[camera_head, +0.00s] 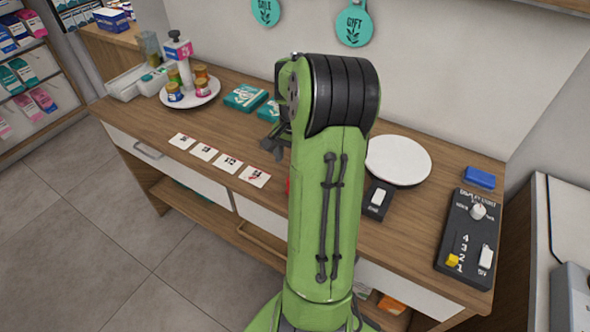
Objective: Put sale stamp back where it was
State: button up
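No thing in view can be named as the sale stamp with certainty. A teal round tag (265,11) marked "SALE" hangs on the wall at the top, cut by the picture's edge. A like tag (352,26) marked "GIFT" hangs to its right. A small red thing (289,185) shows at the left edge of my green arm, mostly hidden. My gripper (271,146) shows only as a dark part left of the arm, over the counter; its fingers and anything in them cannot be made out.
The wooden counter (225,140) bears a white stand (198,95) with several jars, teal boxes (246,97), a row of cards (203,152), a white disc (398,160), a small black switch (378,200), a black control panel (468,240) and a blue block (480,178). Shelves stand left.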

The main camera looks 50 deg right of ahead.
jog(key=shift+r, duration=0.35)
jog(key=a+r+n+t+h, duration=0.1)
jog(key=a+r+n, duration=0.35)
jog(key=a, duration=0.45)
jog(key=a+r+n+t+h, duration=0.1)
jog(key=a+r+n, duration=0.4)
jog(key=a, duration=0.4)
jog(key=s+a+r+n+t+y, duration=0.1)
jog(key=s+a+n+t+y, duration=0.1)
jog(key=s+a+n, duration=0.5)
jog(key=s+a+t, duration=0.1)
jog(key=a, duration=0.4)
jog(key=shift+s+a+r+t, duration=0.2)
jog(key=shift+s+r+t, duration=0.1)
jog(key=shift+s+r, duration=0.05)
